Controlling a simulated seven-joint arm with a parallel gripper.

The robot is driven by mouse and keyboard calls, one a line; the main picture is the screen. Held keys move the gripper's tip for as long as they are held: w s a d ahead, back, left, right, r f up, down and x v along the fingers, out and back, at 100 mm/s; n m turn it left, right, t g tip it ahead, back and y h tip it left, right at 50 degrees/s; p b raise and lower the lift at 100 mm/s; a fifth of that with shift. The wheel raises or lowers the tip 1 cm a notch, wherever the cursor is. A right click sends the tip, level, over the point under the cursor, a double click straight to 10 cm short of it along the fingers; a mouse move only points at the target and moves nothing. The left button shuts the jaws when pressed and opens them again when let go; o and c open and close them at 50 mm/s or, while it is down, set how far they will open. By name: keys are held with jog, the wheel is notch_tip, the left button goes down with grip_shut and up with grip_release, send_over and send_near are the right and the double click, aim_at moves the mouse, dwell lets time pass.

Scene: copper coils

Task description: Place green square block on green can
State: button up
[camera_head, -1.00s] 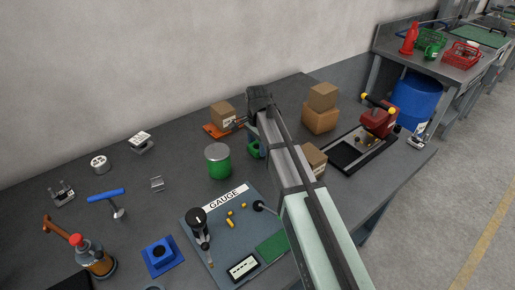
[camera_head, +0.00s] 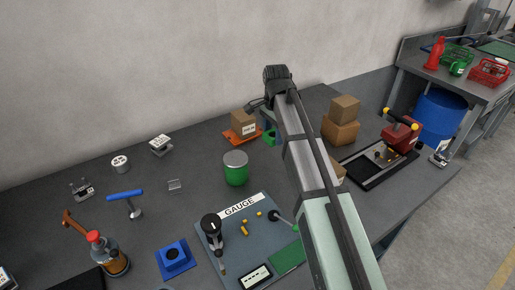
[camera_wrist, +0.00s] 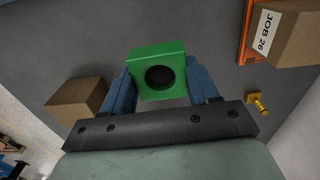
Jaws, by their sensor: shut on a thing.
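The green square block (camera_wrist: 160,72) with a dark round hole sits between the two blue fingers of my gripper (camera_wrist: 160,85) in the wrist view. My gripper is shut on it. In the head view the block (camera_head: 269,136) shows as a small green piece just left of my arm, partly hidden by it. The green can (camera_head: 235,170), with a grey lid, stands upright on the table, left of and nearer than the block. The block and the can are apart. The can is not in the wrist view.
A cardboard box (camera_head: 243,121) on an orange tray (camera_head: 241,139) stands behind the can. Stacked boxes (camera_head: 341,128) and a red machine (camera_head: 401,133) are to the right. A gauge board (camera_head: 222,222) lies in front of the can.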

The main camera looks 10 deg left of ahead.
aim_at(235, 157)
jog(key=s+a+r, duration=0.2)
jog(key=a, duration=0.1)
jog(key=s+a+r+n, duration=0.1)
jog(key=s+a+r, duration=0.1)
jog(key=a, duration=0.1)
jog(key=s+a+r+n, duration=0.1)
jog(key=s+a+r, duration=0.1)
jog(key=a+r, duration=0.1)
jog(key=shift+a, duration=0.55)
jog(key=s+r, duration=0.1)
jog(key=s+a, duration=0.1)
jog(key=s+r, duration=0.1)
jog(key=shift+a+r, duration=0.25)
jog(key=shift+r, duration=0.05)
jog(key=shift+s+d+r+m, duration=0.2)
jog(key=shift+s+d+m, duration=0.4)
jog(key=shift+s, duration=0.15)
jog(key=shift+m, duration=0.6)
jog(key=shift+s+d+f, duration=0.1)
jog(key=shift+s+f, duration=0.05)
jog(key=shift+f, duration=4.85)
jog(key=shift+f, duration=0.1)
jog(key=o, duration=1.2)
jog(key=shift+o, duration=0.2)
